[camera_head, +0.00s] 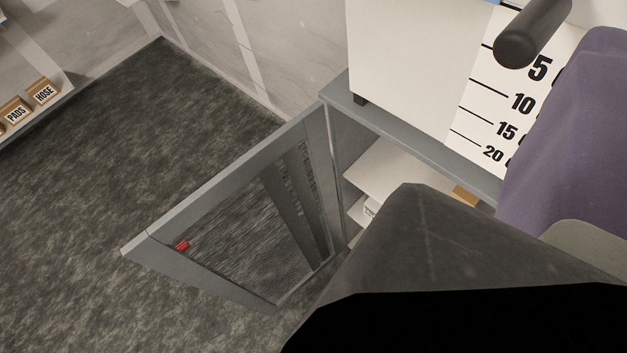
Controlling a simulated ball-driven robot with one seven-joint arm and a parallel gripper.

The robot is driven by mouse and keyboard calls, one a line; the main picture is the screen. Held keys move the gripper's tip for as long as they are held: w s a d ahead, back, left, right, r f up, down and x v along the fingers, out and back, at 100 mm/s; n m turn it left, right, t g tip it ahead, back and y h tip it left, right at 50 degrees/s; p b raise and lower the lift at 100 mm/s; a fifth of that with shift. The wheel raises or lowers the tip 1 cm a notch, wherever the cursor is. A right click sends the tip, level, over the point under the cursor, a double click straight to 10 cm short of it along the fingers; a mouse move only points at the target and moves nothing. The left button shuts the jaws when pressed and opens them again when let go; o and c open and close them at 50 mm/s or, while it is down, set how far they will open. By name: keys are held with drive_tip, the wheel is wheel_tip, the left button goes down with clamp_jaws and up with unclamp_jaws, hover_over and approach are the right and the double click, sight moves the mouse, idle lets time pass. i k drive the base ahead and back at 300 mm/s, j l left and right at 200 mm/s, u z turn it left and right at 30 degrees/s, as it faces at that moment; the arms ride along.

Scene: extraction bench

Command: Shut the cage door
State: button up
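The cage door (205,190) is a grey frame around a dark see-through panel. It stands wide open, swung out to the left from the cabinet's near corner, with its free edge out over the floor. A small red piece (182,245) shows near the free end; I cannot tell whether it is a latch. The grey cabinet (420,135) is open, and pale shelves (392,172) show inside. A large dark shape at the bottom right hides the rest of the opening. I see no fingertips of my gripper.
A white box-like unit (405,65) with a numbered scale (490,115) stands on the cabinet top. Purple and dark shapes crowd the right side. Boxes marked PADS and HOSE (42,92) sit on a shelf at far left. The dark floor (130,150) left of the door is clear.

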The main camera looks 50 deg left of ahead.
sight(151, 248)
drive_tip(key=j+z, duration=0.25)
drive_tip(key=k+j+z, duration=0.25)
drive_tip(key=j, duration=0.2)
drive_tip(key=j+z, duration=0.25)
drive_tip(key=k+j+z, duration=0.15)
drive_tip(key=j+z, duration=0.15)
drive_tip(key=j, duration=0.15)
drive_tip(key=k+j, duration=0.25)
drive_tip(key=j, duration=0.25)
drive_tip(key=k+j+z, duration=0.1)
drive_tip(key=k+j, duration=0.15)
drive_tip(key=j, duration=0.25)
drive_tip(key=k+j, duration=0.3)
drive_tip(key=j, duration=0.15)
drive_tip(key=k+j+z, duration=0.1)
drive_tip(key=k+j, duration=0.2)
drive_tip(key=j, duration=0.2)
drive_tip(key=k+j, duration=0.3)
drive_tip(key=j, duration=0.15)
drive_tip(key=i+z, duration=0.25)
drive_tip(key=i, duration=0.2)
